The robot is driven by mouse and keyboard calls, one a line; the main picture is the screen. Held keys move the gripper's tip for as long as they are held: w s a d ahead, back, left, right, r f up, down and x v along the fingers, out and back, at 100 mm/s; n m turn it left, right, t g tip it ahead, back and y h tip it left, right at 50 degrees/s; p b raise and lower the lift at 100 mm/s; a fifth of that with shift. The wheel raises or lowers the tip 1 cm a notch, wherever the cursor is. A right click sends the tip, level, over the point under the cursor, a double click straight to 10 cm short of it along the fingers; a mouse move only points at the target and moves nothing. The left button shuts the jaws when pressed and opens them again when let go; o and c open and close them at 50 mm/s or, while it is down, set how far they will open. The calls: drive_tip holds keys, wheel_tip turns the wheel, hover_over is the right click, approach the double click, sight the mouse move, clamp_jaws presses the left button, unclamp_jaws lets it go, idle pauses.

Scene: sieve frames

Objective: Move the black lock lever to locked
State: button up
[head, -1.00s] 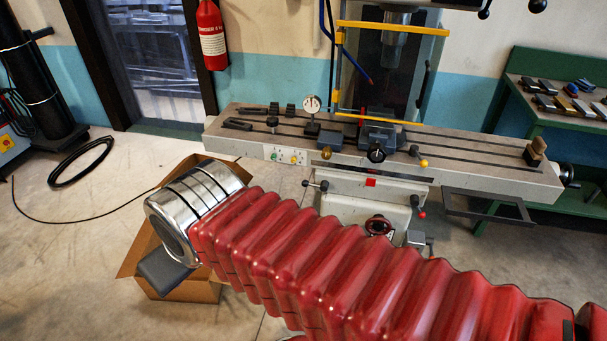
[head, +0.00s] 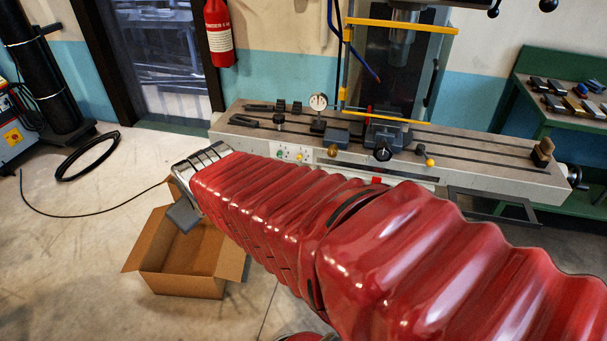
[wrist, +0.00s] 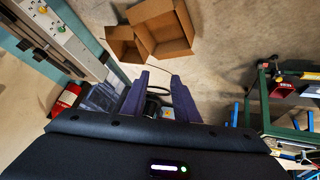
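The milling machine's long table (head: 480,166) crosses the head view behind my arm. A black knob (head: 382,153) sits at the front of its vise. I cannot tell whether this is the lock lever, or what position the lever is in. My arm covers the machine's front below the table, where earlier levers showed. My gripper (wrist: 160,76) shows two dark purple fingers apart in the wrist view, with only floor and distant things between them. In the head view the arm's end is left of the table, above a cardboard box; the fingers are not clear there.
The open cardboard box (head: 205,285) stands on the floor; two boxes show in the wrist view. A yellow guard frame (head: 400,24) rises over the table. A fire extinguisher (head: 219,35) hangs on the wall. A green bench (head: 540,118) stands at right. A cable lies at left.

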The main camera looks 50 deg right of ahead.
drive_tip(key=w+d+f+n+t+h, duration=0.1)
drive_tip(key=w+d+f, duration=0.25)
drive_tip(key=d, duration=0.45)
drive_tip(key=w+d+f+n+t+h, duration=0.1)
drive_tip(key=w+d+f, duration=0.1)
drive_tip(key=d+f, duration=0.5)
drive_tip(key=w+d+f+n+t+h, duration=0.1)
drive_tip(key=w+d+f+t, duration=0.15)
drive_tip(key=d, duration=0.75)
drive_tip(key=s+d+f+n+t+h, duration=0.1)
drive_tip(key=s+d+f+t+h, duration=0.2)
drive_tip(key=s+d+f, duration=0.7)
drive_tip(key=s+f+h, duration=0.1)
drive_tip(key=s, duration=0.2)
drive_tip(key=shift+s+d+f+h, duration=0.25)
drive_tip(key=shift+s+d+h, duration=0.05)
drive_tip(key=shift+s+d, duration=0.1)
drive_tip(key=shift+w, duration=0.15)
drive_tip(key=x, duration=1.3)
drive_tip(key=shift+w, duration=0.25)
drive_tip(key=shift+d+r, duration=0.1)
drive_tip(key=shift+d, duration=0.05)
drive_tip(key=shift+c, duration=0.4)
